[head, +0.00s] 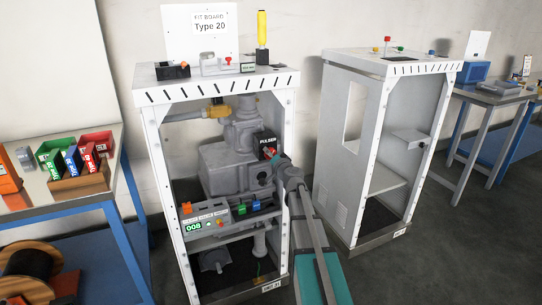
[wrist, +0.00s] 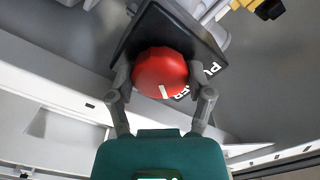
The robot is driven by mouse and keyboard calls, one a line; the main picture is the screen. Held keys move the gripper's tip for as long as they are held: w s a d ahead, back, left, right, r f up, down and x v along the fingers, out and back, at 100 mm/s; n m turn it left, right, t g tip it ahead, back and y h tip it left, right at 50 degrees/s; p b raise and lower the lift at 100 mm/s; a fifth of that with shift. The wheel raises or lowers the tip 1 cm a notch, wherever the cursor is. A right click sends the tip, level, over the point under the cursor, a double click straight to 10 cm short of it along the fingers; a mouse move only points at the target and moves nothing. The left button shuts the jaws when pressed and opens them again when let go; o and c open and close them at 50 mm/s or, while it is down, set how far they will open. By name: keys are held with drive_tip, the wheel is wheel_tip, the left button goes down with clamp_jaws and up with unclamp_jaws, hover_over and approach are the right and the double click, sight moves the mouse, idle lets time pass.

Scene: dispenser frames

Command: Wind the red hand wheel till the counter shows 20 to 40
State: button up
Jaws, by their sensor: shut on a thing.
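The red hand wheel (wrist: 160,72) with a white mark sits on the front of the black pulser box (wrist: 199,32) in the wrist view. In the head view the pulser box (head: 266,140) is inside the left frame, and a little of the wheel (head: 269,150) shows beside my gripper. My gripper (wrist: 160,82) is shut on the wheel, one finger on each side. The counter (head: 194,227) on the lower shelf of the left frame appears to read 008. My gripper (head: 277,160) partly hides the wheel in the head view.
The white left frame (head: 155,175) has posts close beside my arm. A second white frame (head: 377,140) stands to the right. A side table (head: 112,150) with coloured bins is at left, and another table (head: 500,97) at far right. Grey floor between is clear.

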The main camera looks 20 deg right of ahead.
drive_tip(key=m, duration=0.5)
drive_tip(key=shift+w+m, duration=0.1)
drive_tip(key=shift+m, duration=0.2)
drive_tip(key=m, duration=0.5)
idle(0.4)
drive_tip(key=o, duration=1.1)
drive_tip(key=shift+o, duration=0.2)
drive_tip(key=s, duration=1.2)
